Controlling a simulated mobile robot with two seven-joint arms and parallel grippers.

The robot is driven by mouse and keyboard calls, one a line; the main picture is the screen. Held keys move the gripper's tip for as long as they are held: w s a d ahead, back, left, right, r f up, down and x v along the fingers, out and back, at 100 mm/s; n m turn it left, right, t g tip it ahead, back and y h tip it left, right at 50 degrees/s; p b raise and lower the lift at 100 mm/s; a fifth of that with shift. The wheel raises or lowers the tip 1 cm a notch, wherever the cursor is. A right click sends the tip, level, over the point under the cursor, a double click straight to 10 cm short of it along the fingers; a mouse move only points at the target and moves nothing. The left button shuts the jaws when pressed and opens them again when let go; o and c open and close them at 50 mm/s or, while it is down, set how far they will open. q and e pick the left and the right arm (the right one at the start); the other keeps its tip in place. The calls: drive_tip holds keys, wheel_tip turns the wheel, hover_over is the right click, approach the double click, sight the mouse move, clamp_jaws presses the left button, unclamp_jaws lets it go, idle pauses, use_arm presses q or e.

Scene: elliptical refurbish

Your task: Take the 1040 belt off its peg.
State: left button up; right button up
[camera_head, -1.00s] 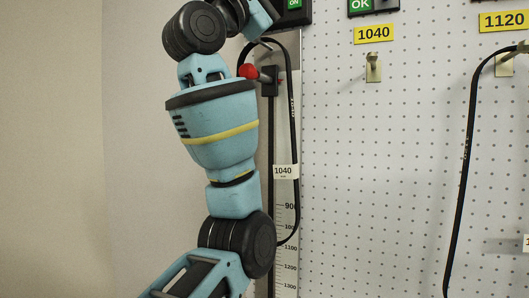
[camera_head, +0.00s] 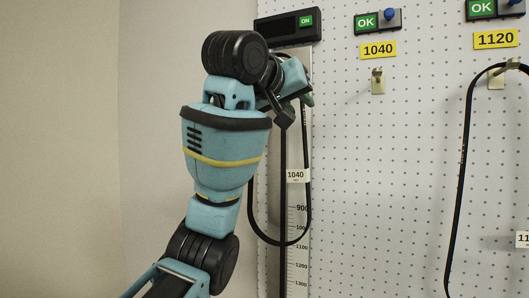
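The black belt with a white 1040 tag (camera_head: 298,176) hangs as a long loop in front of the measuring scale at the left edge of the pegboard. Its top is hidden behind my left arm, so I cannot see what bears it. The hook (camera_head: 378,82) under the yellow 1040 label (camera_head: 378,50) is empty. My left gripper (camera_head: 296,108) is at the upper part of this belt, pointing down and right. Its fingers are small and partly hidden, and I cannot tell whether they grip the belt. My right gripper is out of view.
Another black belt (camera_head: 463,165) hangs from the hook under the 1120 label (camera_head: 495,40). A dark display box with a green ON light (camera_head: 306,20) is above the scale. The pegboard (camera_head: 390,200) between the belts is clear.

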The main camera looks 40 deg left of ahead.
sight(305, 138)
use_arm(q)
drive_tip(key=shift+w+a+f+m+g+y, duration=0.15)
drive_tip(key=shift+w+a+f+m+g, duration=0.2)
drive_tip(key=shift+w+f, duration=0.75)
drive_tip(key=shift+w+a+f+m+g+y, duration=0.2)
drive_tip(key=shift+w+a+f+m+g, duration=0.1)
drive_tip(key=shift+w+f, duration=0.8)
drive_tip(key=shift+w+a+f+m+g+y, duration=0.15)
drive_tip(key=shift+w+a+f+m+g, duration=0.15)
drive_tip(key=shift+w+f, duration=0.8)
drive_tip(key=shift+s+f, duration=0.2)
drive_tip(key=shift+s, duration=0.1)
drive_tip(key=shift+d, duration=0.1)
clamp_jaws()
